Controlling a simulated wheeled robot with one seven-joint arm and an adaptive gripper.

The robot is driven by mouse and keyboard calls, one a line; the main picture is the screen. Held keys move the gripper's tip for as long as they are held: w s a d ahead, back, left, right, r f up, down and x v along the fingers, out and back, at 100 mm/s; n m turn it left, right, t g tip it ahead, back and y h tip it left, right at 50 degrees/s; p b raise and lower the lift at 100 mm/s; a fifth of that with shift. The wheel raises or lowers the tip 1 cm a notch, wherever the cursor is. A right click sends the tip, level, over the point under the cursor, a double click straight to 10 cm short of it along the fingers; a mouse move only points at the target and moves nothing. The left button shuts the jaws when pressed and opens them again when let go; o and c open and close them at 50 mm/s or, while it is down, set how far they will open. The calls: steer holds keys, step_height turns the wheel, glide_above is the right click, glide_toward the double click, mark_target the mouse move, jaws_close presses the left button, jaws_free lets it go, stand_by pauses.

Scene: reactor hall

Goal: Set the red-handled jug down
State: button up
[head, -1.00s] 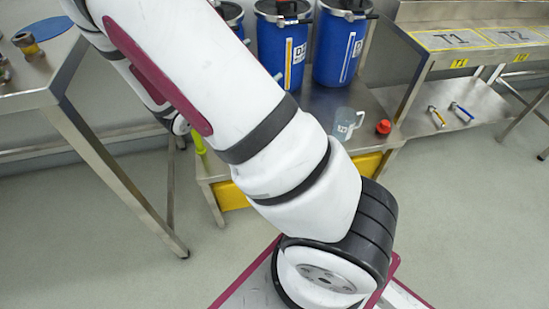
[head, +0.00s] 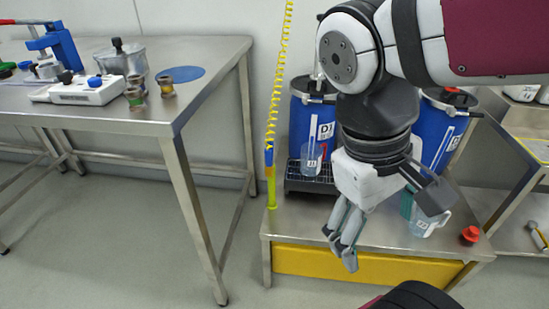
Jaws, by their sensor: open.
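A clear jug (head: 312,160) with a white label stands on the black drip grate (head: 312,182) in front of the left blue drum. A red part shows at its right side; I cannot tell for sure whether it is its handle.
Blue drums (head: 312,125) stand behind my arm. A red cap (head: 470,235) lies on the steel bench (head: 300,225), near its right end. A yellow coiled hose (head: 278,90) hangs at the left. A steel table (head: 130,115) with lab items stands further left.

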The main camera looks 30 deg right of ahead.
steer(key=s+a+t+y, duration=0.2)
steer(key=a, duration=0.3)
steer(key=shift+s+a+r+y, duration=0.15)
steer(key=shift+a+r+y, duration=0.15)
steer(key=shift+a+r, duration=0.15)
steer(key=shift+d, duration=0.1)
step_height(320, 180, up, 29)
steer(key=t+p, duration=0.4)
steer(key=p, duration=2.3)
steer(key=shift+d, duration=0.25)
